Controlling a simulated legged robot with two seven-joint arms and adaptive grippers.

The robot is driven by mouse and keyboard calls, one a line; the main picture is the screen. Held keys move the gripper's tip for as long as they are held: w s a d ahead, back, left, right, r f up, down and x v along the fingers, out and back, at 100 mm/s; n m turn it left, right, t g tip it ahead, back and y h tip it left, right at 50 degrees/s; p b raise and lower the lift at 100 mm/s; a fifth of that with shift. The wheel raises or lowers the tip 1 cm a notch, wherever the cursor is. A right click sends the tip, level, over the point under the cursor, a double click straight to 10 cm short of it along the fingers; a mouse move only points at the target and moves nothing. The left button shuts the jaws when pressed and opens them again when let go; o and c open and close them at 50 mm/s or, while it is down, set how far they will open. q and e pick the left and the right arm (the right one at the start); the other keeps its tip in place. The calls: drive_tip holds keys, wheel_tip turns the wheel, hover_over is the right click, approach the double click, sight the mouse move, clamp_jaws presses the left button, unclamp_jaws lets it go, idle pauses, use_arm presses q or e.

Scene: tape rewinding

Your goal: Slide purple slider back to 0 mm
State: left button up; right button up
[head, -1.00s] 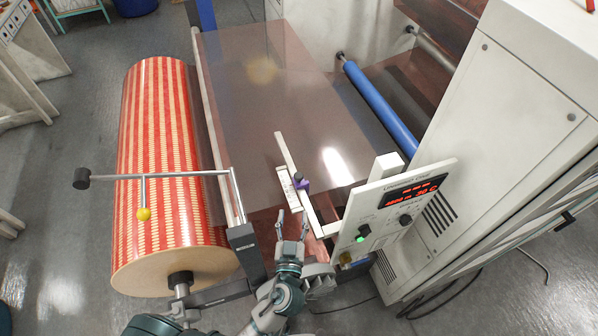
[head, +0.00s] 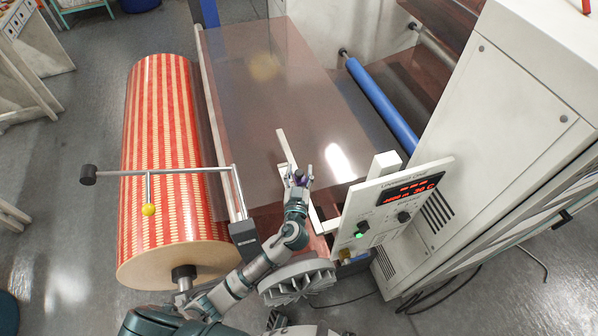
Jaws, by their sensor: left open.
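The purple slider (head: 299,181) sits on a pale rail (head: 283,147) that runs over the brown film. My left gripper (head: 299,174) is at the slider, with its open fingers on either side of it. The fingers hide part of the slider and most of the white scale plate beside it. I cannot tell whether the fingers touch the slider. My right gripper is not in view.
A red-striped roll (head: 165,150) stands to the left, with a grey bar and a yellow ball (head: 148,209) over it. A control panel (head: 390,212) with a red display is close on the right. A blue roller (head: 381,105) lies beyond the film.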

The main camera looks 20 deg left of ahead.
sight(304, 184)
use_arm(q)
drive_tip(key=shift+d, duration=0.15)
drive_tip(key=shift+c, duration=0.3)
drive_tip(key=c, duration=0.8)
clamp_jaws()
drive_tip(key=shift+s, duration=0.1)
drive_tip(key=s+d, duration=0.1)
drive_tip(key=s+d+b, duration=0.1)
drive_tip(key=s, duration=0.1)
drive_tip(key=shift+s+f, duration=0.1)
drive_tip(key=shift+f, duration=0.05)
drive_tip(key=shift+s+d, duration=0.3)
drive_tip(key=shift+s, duration=0.1)
drive_tip(key=o, duration=0.9)
unclamp_jaws()
drive_tip(key=shift+w, duration=0.1)
drive_tip(key=shift+c, duration=0.2)
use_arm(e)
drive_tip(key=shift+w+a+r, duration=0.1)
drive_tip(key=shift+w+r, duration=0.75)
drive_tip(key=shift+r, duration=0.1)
